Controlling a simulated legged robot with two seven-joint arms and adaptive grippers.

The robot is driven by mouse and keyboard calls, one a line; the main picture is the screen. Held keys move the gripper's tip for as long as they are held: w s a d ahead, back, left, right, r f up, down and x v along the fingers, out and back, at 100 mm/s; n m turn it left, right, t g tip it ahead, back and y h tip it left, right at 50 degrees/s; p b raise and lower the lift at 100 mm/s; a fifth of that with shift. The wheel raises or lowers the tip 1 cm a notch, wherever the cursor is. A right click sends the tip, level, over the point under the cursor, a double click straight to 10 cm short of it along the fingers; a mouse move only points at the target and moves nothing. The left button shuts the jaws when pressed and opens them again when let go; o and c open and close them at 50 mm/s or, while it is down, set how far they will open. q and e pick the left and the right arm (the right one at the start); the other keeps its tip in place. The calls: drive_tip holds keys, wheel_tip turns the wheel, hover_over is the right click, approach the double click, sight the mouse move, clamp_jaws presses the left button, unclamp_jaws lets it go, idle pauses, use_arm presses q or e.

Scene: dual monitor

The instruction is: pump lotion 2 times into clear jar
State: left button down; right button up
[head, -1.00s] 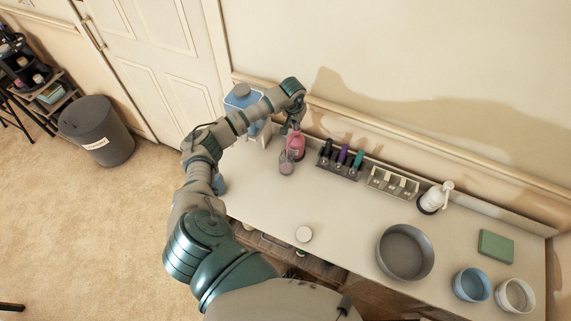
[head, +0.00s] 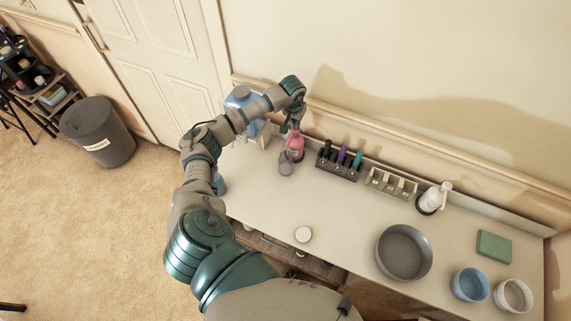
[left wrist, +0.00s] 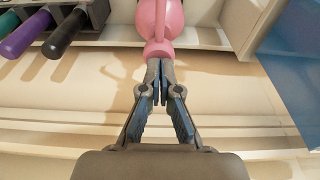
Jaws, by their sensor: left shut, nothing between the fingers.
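A pink pump bottle (head: 295,148) stands near the back edge of the counter, left of the bottle rack. A small clear jar (head: 286,168) sits just in front of it, close to its base. My left gripper (head: 290,127) is over the top of the pink bottle with its fingers shut and nothing between them. In the left wrist view the shut fingertips (left wrist: 158,62) meet at the pink pump head (left wrist: 158,47); whether they press on it I cannot tell. The pink bottle shows beyond the tips. My right gripper is not in view.
A rack with dark and purple bottles (head: 341,160) stands right of the pink bottle. A blue container (head: 240,98) is behind my left arm. A white pump bottle (head: 434,199), grey bowl (head: 404,252) and green block (head: 494,247) are further right. The middle counter is mostly clear.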

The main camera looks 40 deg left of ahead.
use_arm(q)
drive_tip(key=shift+r, duration=0.15)
drive_tip(key=shift+r+p, duration=1.75)
drive_tip(key=shift+r, duration=1.2)
drive_tip(key=shift+f, duration=0.1)
